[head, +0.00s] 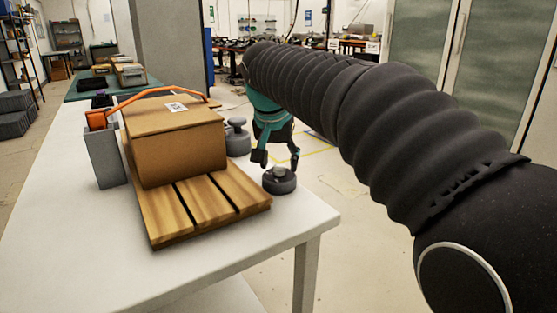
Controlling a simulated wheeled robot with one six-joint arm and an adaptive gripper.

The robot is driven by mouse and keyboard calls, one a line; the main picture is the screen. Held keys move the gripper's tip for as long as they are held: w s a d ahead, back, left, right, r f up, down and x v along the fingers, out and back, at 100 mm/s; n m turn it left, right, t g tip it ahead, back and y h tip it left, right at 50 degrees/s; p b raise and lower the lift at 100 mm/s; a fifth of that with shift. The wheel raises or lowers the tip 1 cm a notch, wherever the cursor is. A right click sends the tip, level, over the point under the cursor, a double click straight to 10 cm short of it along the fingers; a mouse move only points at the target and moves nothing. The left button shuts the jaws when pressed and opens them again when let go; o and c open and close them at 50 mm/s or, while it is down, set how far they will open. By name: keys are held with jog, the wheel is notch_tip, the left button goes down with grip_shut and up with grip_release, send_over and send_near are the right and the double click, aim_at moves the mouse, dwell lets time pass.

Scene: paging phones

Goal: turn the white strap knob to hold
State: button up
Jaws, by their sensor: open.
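A low round dark knob base with a small pale, whitish top (279,181) sits on the white table near its right corner, beside the wooden pallet. I take it for the white strap knob; its markings are too small to read. My gripper (279,162) is open above it, pointing down, with one finger on each side of the pale top. I cannot tell whether the fingers touch it. A second knob, grey with a rounded top (237,136), stands farther back, behind the box's right side and partly hidden.
A cardboard box (175,148) sits on the slatted wooden pallet (205,210), with an orange strap (150,92) above it. A grey post (104,160) stands at the left. The white table's (60,215) front left is bare.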

jog(key=v, duration=1.2)
jog(key=s+d+f+n, duration=0.1)
jog(key=s+d+f, duration=0.8)
jog(key=d, duration=0.3)
jog(key=s+d+f, duration=0.3)
jog(key=s+f, duration=0.3)
jog(key=f, duration=0.2)
jog(key=s+d+f+n+t+y, duration=0.1)
jog(key=s+d+f, duration=0.2)
jog(key=s+f, duration=0.4)
notch_tip(320, 180, down, 2)
jog(key=shift+s+f, duration=0.1)
jog(key=shift+s, duration=0.15)
